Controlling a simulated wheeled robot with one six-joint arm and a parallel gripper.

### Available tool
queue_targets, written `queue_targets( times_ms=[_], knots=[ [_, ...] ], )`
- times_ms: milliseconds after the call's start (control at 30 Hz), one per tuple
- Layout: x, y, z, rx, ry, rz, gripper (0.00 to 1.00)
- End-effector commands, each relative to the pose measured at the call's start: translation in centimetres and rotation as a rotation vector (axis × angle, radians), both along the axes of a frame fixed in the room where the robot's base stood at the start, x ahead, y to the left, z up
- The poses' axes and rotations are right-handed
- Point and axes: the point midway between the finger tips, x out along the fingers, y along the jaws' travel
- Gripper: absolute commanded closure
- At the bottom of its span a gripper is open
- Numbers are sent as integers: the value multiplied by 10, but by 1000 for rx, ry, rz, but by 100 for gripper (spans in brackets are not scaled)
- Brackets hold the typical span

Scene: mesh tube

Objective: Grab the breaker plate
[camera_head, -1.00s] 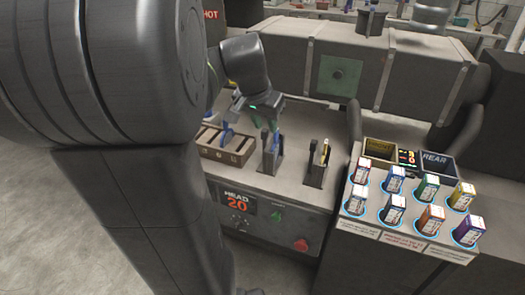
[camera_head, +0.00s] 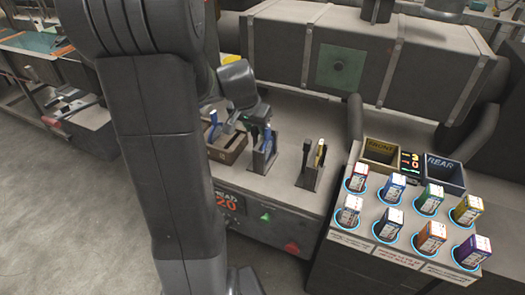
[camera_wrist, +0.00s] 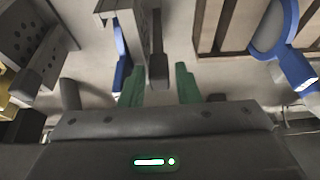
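My gripper (camera_wrist: 158,86) is open, with two green fingers apart in the wrist view. It also shows in the head view (camera_head: 252,125), just above the middle grey stand (camera_head: 262,165). A dark handle (camera_wrist: 158,68) lies in line with the gap between the fingers; I see no firm hold on it. A blue handle (camera_wrist: 122,60) stands beside it, close to one finger. A blue ring-shaped tool (camera_wrist: 272,28) is over the slotted brown box (camera_head: 224,153). No part is clearly recognisable as the breaker plate; one of these tools may be it.
A second stand (camera_head: 310,178) with dark and yellow tools is to the right. A panel (camera_head: 350,238) carries several coloured boxes, with FRONT (camera_head: 381,151) and REAR (camera_head: 446,172) bins behind. A large grey machine body (camera_head: 400,75) rises behind the bench.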

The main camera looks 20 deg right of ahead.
Motion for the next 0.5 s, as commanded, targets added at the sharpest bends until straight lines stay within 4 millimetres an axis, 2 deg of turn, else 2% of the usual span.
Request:
queue_targets(
  times_ms=[233, 267, 400, 500],
  knots=[
    [0, -1, -2, 0, 0, 0, 71],
    [0, -1, -2, 0, 0, 0, 73],
    [0, -1, -2, 0, 0, 0, 100],
    [0, -1, -2, 0, 0, 0, 100]
  ],
)
